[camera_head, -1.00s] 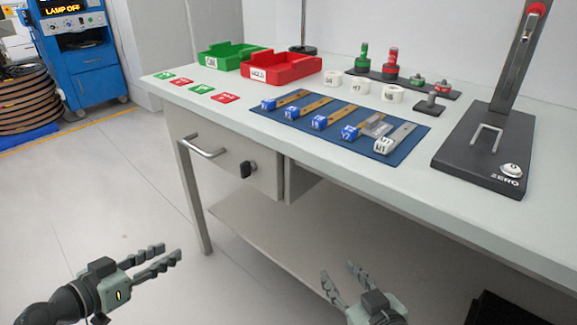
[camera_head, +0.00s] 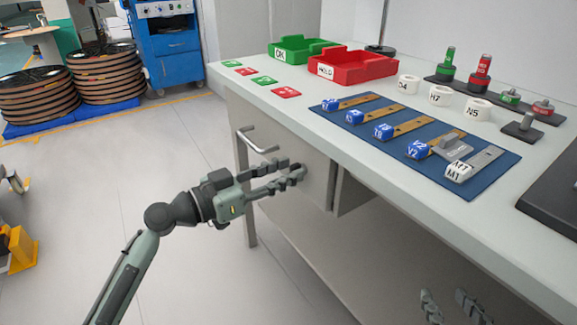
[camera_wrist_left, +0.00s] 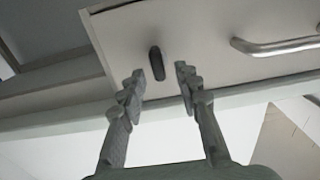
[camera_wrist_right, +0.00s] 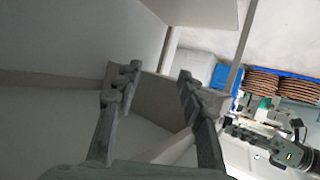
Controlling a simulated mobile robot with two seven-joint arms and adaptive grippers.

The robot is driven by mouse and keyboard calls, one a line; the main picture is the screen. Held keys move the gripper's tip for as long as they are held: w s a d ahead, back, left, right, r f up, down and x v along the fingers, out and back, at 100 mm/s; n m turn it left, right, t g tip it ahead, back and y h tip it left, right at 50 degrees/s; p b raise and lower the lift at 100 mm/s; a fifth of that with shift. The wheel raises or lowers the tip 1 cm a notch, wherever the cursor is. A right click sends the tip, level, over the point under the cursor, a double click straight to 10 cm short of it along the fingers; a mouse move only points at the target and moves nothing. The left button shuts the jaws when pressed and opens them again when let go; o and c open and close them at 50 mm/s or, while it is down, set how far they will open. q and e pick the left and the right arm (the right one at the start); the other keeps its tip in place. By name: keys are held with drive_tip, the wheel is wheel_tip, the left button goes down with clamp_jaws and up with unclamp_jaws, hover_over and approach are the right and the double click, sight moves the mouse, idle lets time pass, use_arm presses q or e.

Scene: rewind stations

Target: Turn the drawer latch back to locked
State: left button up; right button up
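The drawer (camera_head: 318,185) is in the bench front, with a metal bar handle (camera_head: 257,146). The left wrist view shows the dark, oblong latch (camera_wrist_left: 157,63) on the drawer front, standing nearly upright in that picture. My left gripper (camera_head: 299,173) is at the drawer front, right of the handle, and its fingers largely hide the latch in the head view. In the left wrist view its open fingers point at the latch, one on each side, with gaps visible. My right gripper (camera_head: 445,296) is open and empty, low in front of the bench.
The bench top carries a blue mat (camera_head: 485,183) with labelled pieces, a red bin (camera_head: 368,72), a green bin (camera_head: 284,54) and several small tags. A dark stand base (camera_head: 553,207) is at the right edge.

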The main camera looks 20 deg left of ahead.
use_arm(q)
drive_tip(key=shift+w+d, duration=0.35)
drive_tip(key=shift+w, duration=0.15)
use_arm(e)
drive_tip(key=shift+s+d+f+g, duration=0.2)
drive_tip(key=shift+d+f+g, duration=0.15)
drive_tip(key=shift+f, duration=0.2)
use_arm(q)
clamp_jaws()
